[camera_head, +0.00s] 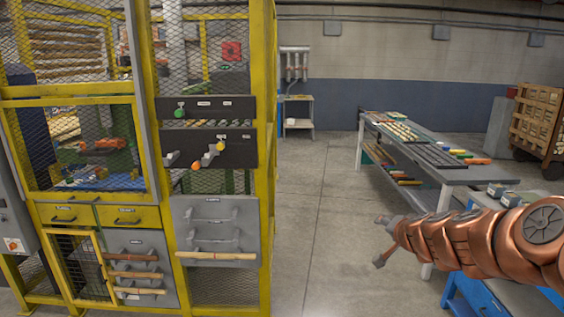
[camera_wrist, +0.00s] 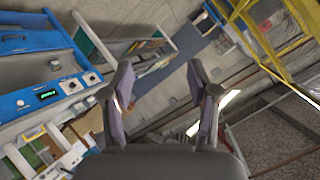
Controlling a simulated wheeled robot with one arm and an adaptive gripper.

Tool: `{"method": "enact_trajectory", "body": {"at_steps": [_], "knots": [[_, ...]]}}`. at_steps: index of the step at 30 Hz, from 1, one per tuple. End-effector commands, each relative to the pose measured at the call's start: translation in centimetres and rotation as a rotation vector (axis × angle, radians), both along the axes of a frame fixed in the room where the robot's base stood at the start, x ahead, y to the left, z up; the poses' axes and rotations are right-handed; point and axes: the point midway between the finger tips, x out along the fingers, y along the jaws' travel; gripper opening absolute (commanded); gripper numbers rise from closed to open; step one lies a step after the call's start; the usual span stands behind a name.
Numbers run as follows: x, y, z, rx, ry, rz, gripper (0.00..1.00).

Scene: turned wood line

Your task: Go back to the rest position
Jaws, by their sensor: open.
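My gripper (camera_head: 380,241) is at the end of my copper-coloured arm, which reaches in from the right edge of the head view. It hangs in free air over the aisle, left of the long grey table. In the wrist view my gripper (camera_wrist: 160,103) has its two fingers spread wide apart, with nothing between them. Neither finger touches anything.
A yellow mesh-caged machine (camera_head: 265,150) fills the left, with levers, drawers and wooden rods on racks. A long grey table (camera_head: 452,176) holds rods at right. A blue bench (camera_head: 478,297) stands below my arm. A wooden crate cart (camera_head: 538,120) is far right. The aisle floor (camera_head: 318,200) is clear.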

Motion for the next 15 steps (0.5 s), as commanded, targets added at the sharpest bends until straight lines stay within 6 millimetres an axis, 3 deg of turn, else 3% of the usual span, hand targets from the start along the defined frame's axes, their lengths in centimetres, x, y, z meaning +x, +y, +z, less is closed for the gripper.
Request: {"method": "enact_trajectory", "body": {"at_steps": [1, 3, 5, 9, 12, 15], "knots": [[-0.8, 2.9, 0.8, -0.005, 0.008, 0.081, 0.59], [-2.4, 6.8, 1.2, -0.009, 0.036, 0.196, 0.59], [-4.3, 10.0, 1.4, -0.018, 0.069, 0.293, 0.59], [-10.3, 16.2, 0.4, -0.051, 0.189, 0.504, 0.59], [-15.5, 19.0, -0.9, -0.084, 0.306, 0.63, 0.59], [-21.3, 20.4, -2.6, -0.127, 0.447, 0.731, 0.59]]}}
